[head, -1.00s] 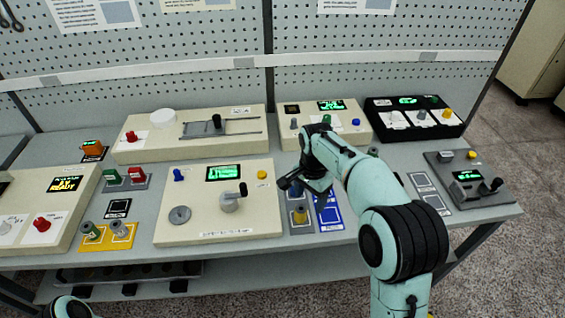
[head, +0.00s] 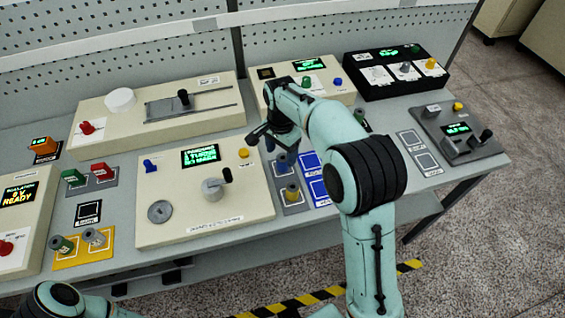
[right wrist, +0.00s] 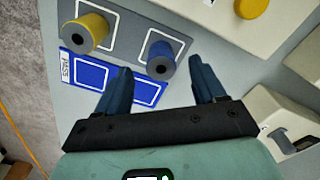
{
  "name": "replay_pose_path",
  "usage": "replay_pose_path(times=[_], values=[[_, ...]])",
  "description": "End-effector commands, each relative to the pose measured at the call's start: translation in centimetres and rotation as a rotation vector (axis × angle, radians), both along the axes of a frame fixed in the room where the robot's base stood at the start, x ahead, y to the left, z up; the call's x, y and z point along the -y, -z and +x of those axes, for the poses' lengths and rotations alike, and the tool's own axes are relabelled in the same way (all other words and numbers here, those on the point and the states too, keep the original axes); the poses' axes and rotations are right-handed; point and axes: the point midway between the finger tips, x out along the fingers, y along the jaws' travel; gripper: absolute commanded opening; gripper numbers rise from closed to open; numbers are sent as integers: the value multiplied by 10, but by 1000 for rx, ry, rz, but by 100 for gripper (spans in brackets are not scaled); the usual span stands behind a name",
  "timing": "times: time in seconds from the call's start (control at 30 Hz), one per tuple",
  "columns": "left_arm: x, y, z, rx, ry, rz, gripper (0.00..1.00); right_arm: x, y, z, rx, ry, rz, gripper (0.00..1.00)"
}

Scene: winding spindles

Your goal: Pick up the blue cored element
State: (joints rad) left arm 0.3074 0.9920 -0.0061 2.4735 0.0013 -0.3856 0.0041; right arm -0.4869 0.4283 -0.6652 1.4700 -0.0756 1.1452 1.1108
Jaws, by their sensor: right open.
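A yellow cored element (head: 291,192) stands on the same grey plate (right wrist: 122,42). A blue PASS plate (right wrist: 88,75) lies beside it. The winding panel (head: 160,232) with crank and yellow button is to the left. Two cored elements stand on a yellow plate (head: 98,255).

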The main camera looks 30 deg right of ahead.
Motion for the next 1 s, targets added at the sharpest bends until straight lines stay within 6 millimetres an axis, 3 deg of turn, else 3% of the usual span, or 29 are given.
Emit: replay_pose_path(times=[0.4,0.67,0.87,1.0], values=[[0,5,-3,-2,0,0,43,4,50,1,-1,0,-1,69],[0,5,-3,-2,0,0,43,3,52,1,1,0,0,69],[0,5,-3,-2,0,0,43,3,52,1,1,0,-1,9],[0,5,-3,-2,0,0,43,3,52,1,1,0,-1,9]])
